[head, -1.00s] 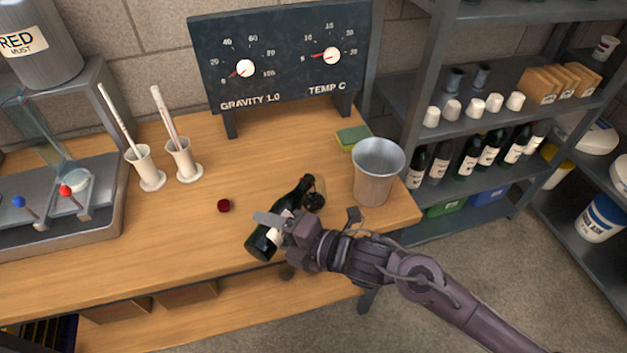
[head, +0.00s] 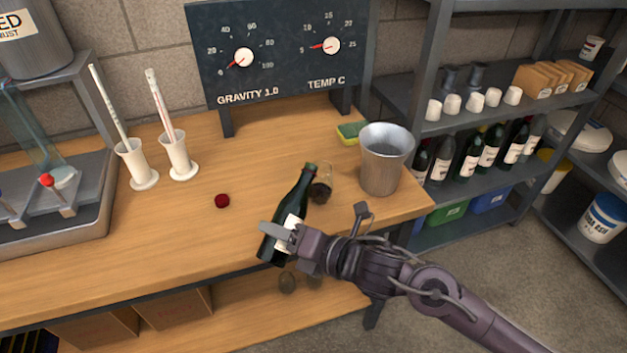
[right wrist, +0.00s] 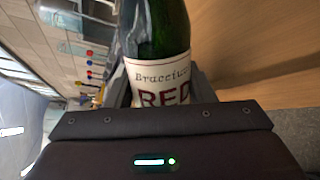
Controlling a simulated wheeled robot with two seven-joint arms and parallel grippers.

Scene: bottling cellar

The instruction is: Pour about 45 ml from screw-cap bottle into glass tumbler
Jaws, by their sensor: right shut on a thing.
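The dark green screw-cap bottle (head: 297,200) is in my right gripper (head: 278,235), whose jaws are shut around its labelled lower body. Its uncapped-looking neck slants up and right in the head view. The right wrist view shows the bottle's white "RED" label (right wrist: 162,82) between the fingers. The glass tumbler (head: 325,174) stands on the table just right of the bottle's neck, with dark liquid in its bottom. The bottle hides part of the tumbler's left side. I cannot tell whether they touch. A dark red cap (head: 222,201) lies on the table to the left. My left gripper is out of view.
A metal bucket (head: 384,160) stands close right of the tumbler, with a sponge (head: 350,131) behind it. Two white cylinders with rods (head: 140,170) and a grey bench device (head: 85,215) stand left. The wooden table (head: 170,230) is clear around the cap.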

